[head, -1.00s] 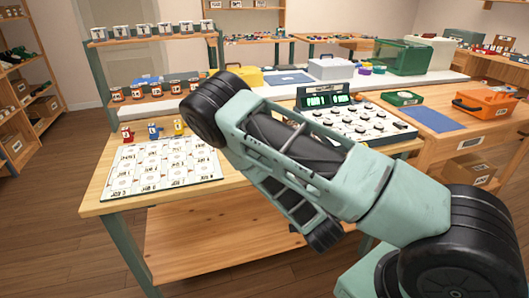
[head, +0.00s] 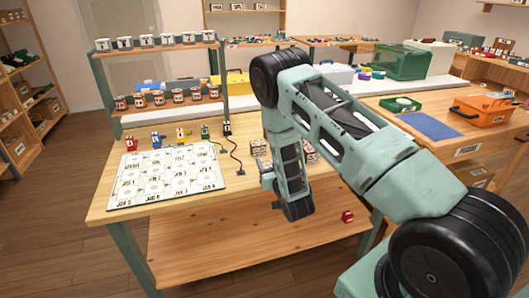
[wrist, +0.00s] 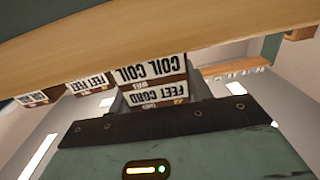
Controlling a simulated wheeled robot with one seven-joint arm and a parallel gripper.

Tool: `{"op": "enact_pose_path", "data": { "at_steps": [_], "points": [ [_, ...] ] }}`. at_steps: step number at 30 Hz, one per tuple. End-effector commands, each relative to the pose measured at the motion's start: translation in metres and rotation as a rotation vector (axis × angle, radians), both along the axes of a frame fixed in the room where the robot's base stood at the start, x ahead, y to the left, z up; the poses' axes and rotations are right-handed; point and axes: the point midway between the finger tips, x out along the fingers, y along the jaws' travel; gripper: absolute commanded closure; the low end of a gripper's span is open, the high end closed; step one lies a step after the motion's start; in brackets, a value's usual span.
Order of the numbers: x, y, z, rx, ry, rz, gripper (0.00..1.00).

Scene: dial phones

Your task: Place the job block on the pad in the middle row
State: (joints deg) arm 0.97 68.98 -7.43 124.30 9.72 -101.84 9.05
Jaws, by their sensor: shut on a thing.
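The pale sheet of labelled pads (head: 165,178) lies on the left of the workbench, with JOB labels along its front. Small red (head: 130,143), white-and-blue (head: 157,139), yellow (head: 182,134) and green (head: 205,132) pieces stand behind it. My gripper (head: 267,180) is low at the bench's front edge, right of the sheet and apart from it. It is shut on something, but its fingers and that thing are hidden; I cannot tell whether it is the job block. The wrist view shows my gripper's palm.
A corded black piece (head: 227,129) stands nearby. A red block (head: 347,216) shows over the lower shelf. A tiered rack (head: 160,105) bounds the back.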

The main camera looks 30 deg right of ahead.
Motion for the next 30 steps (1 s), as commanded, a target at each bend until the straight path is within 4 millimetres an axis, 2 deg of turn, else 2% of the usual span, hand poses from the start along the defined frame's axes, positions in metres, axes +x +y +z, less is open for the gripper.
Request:
{"op": "enact_pose_path", "data": {
  "at_steps": [12, 25, 26, 27, 28, 30],
  "points": [
    [0.043, -0.011, 0.004, -0.001, 0.001, 0.0, 0.75],
    [0.046, -0.011, -0.003, -0.001, 0.001, 0.0, 0.75],
    [0.046, -0.011, -0.002, 0.0, 0.001, 0.0, 0.46],
    [0.046, -0.011, -0.002, 0.0, 0.001, 0.0, 0.35],
    [0.046, -0.011, -0.001, 0.0, 0.001, 0.0, 0.29],
    [0.046, -0.011, -0.001, 0.0, 0.001, 0.0, 0.29]
  ]
}}
